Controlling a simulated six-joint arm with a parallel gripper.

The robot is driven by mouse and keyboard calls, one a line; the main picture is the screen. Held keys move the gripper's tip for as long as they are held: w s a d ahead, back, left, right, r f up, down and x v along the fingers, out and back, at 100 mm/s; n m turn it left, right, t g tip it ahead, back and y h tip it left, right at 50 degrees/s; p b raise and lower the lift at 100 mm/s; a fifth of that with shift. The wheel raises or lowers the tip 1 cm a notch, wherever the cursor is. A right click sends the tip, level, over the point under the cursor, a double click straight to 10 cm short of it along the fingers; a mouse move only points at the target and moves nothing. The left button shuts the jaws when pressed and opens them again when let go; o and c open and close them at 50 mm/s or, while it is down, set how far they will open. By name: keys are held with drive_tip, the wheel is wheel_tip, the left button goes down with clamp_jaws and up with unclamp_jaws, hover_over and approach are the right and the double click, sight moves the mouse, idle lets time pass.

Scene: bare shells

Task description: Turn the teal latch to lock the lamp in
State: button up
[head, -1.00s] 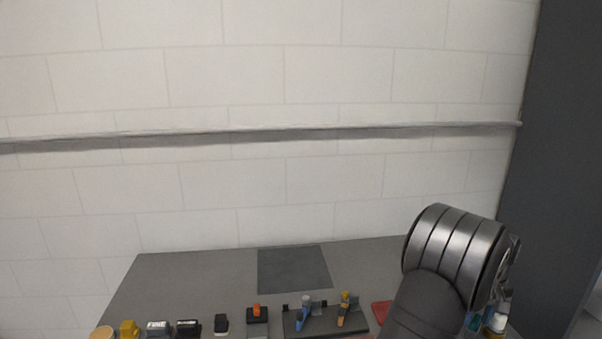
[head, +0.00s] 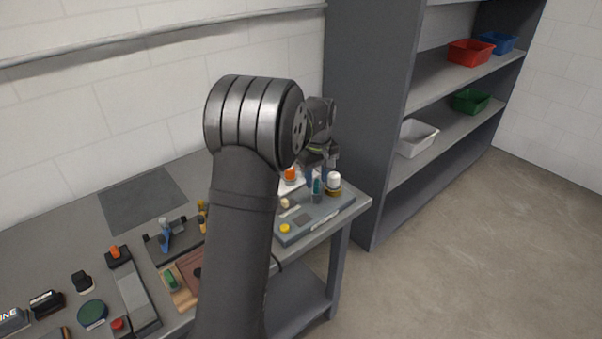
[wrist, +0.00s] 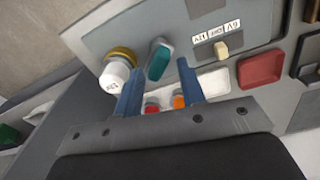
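The teal latch (wrist: 158,62) stands out from a grey panel (wrist: 94,42) in the wrist view, long side roughly up-down in the picture. It also shows in the head view (head: 317,187). The lamp, a white bulb (wrist: 115,75) in a gold ring (wrist: 122,54), is just left of the latch; the head view shows its bulb (head: 334,179) too. My gripper (wrist: 161,70) is open, its two blue fingers pointing at the panel. The latch appears between the fingertips; whether they reach around it I cannot tell. No contact is visible.
A labelled cream switch (wrist: 222,49) and a red block (wrist: 260,69) lie right of the latch. Red and orange buttons (wrist: 178,101) show between the fingers. A shelf (head: 430,107) with coloured bins stands right of the bench. Many small items crowd the bench's left.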

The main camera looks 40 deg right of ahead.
drive_tip(key=s+a+r+m+t+h, duration=0.1)
drive_tip(key=s+a+r+m+h, duration=0.2)
drive_tip(key=r, duration=0.4)
drive_tip(key=s+a+r+m+t, duration=0.1)
drive_tip(key=a+r+m, duration=0.1)
drive_tip(key=r+m, duration=0.4)
drive_tip(key=shift+n, duration=0.4)
drive_tip(key=x, duration=1.6)
drive_tip(key=shift+w+d+f, duration=0.1)
drive_tip(key=shift+w+d, duration=0.05)
drive_tip(key=shift+w, duration=0.2)
drive_tip(key=shift+c, duration=0.3)
